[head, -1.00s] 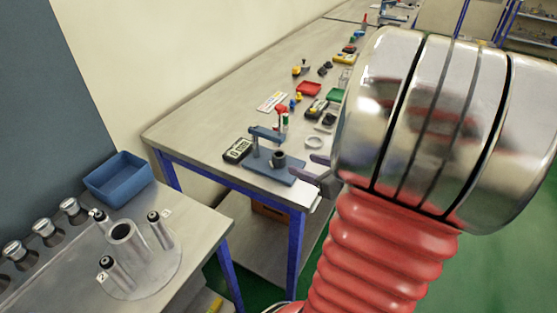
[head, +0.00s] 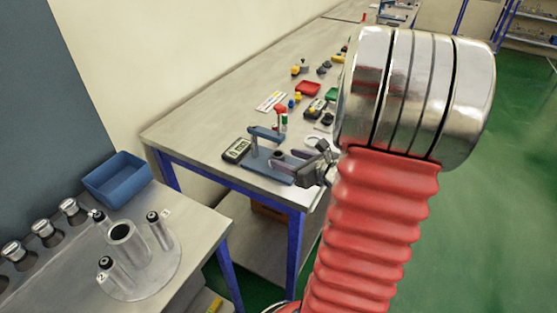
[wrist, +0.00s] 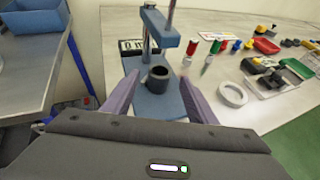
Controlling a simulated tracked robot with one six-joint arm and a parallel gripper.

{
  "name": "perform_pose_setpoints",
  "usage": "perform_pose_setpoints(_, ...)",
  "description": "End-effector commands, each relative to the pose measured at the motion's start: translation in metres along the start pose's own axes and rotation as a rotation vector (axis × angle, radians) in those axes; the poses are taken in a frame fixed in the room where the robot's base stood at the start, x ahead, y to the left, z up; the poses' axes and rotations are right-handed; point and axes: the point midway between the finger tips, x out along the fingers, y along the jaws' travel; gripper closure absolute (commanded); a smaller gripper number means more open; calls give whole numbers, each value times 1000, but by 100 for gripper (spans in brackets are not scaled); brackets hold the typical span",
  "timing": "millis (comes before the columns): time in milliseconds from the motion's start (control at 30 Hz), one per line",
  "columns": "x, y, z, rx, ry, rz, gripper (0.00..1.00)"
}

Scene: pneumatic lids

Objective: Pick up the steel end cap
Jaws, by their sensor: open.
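Several steel-coloured caps stand in a row at the left edge of the head view, the nearest to the middle being one cap (head: 70,207); I cannot tell which is the steel end cap. My gripper (head: 308,164) is open and empty at the front edge of the far bench. In the wrist view its two purple fingers (wrist: 160,92) are spread either side of a dark grey hollow cylinder (wrist: 158,82). This cylinder stands upright on the blue base of a small press (wrist: 152,104). No contact between the fingers and the cylinder is visible.
A steel tube (head: 123,243) stands on a round plate between black-topped valves on the near bench. A blue bin (head: 118,180) sits behind them. A white ring (wrist: 232,94) and several small parts lie right of the press. The press column rises behind the cylinder.

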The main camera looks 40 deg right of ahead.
Motion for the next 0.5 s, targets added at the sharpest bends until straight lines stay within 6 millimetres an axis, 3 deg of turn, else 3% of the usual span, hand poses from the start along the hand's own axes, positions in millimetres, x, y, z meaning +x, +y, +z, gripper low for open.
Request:
perform_pose_setpoints(267,8,0,1,0,0,2,48)
perform_pose_setpoints(500,38,2,2,0,0,3,48)
